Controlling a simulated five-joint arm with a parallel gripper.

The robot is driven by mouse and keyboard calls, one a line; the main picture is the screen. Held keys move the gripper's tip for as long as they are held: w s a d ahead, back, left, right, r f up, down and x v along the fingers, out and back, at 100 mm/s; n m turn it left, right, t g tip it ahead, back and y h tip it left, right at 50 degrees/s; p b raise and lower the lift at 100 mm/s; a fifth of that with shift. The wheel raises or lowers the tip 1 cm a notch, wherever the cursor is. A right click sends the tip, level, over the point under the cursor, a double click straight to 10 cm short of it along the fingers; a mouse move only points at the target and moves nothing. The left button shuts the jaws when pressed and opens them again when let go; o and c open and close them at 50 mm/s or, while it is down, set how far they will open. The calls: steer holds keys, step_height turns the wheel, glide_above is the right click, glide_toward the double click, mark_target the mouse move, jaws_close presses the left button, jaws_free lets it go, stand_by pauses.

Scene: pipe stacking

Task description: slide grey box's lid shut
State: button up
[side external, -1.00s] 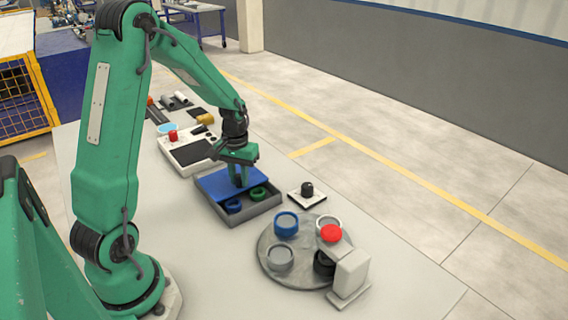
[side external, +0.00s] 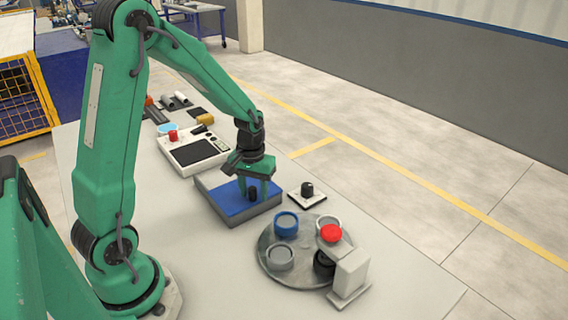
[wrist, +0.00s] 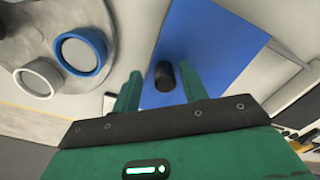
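The grey box (side external: 250,221) sits on the table with its blue lid (side external: 228,202) lying across its top. The lid covers the opening and no inside of the box shows. A black knob (side external: 252,194) stands on the lid near its right end. My gripper (side external: 257,188) is low over that end, its fingers on either side of the knob. In the wrist view the knob (wrist: 165,75) is between the spread fingers of my gripper (wrist: 158,82), with gaps on both sides. The blue lid (wrist: 205,40) fills the middle there.
A round grey turntable (side external: 268,262) carries several cups, including a blue one (side external: 286,224), and stands front right of the box. A white block with a red top (side external: 350,275) is beside it. A black-knobbed plate (side external: 307,194) is close right; a control panel (side external: 190,150) is behind.

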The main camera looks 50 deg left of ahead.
steer(key=shift+a+r, duration=0.1)
step_height(320, 180, up, 7)
steer(key=shift+f, duration=0.1)
steer(key=shift+r, duration=0.4)
stand_by(0.3)
steer(key=shift+r, duration=0.1)
steer(key=shift+s+d+r, duration=0.1)
steer(key=shift+d+r, duration=0.1)
steer(key=shift+d, duration=0.05)
steer(key=s+d+r+m+t, duration=0.5)
steer(key=s+d+r, duration=0.5)
steer(key=s, duration=0.3)
steer(key=shift+r+m+t, duration=0.3)
steer(key=shift+r+m, duration=0.1)
steer(key=shift+m, duration=0.5)
stand_by(0.5)
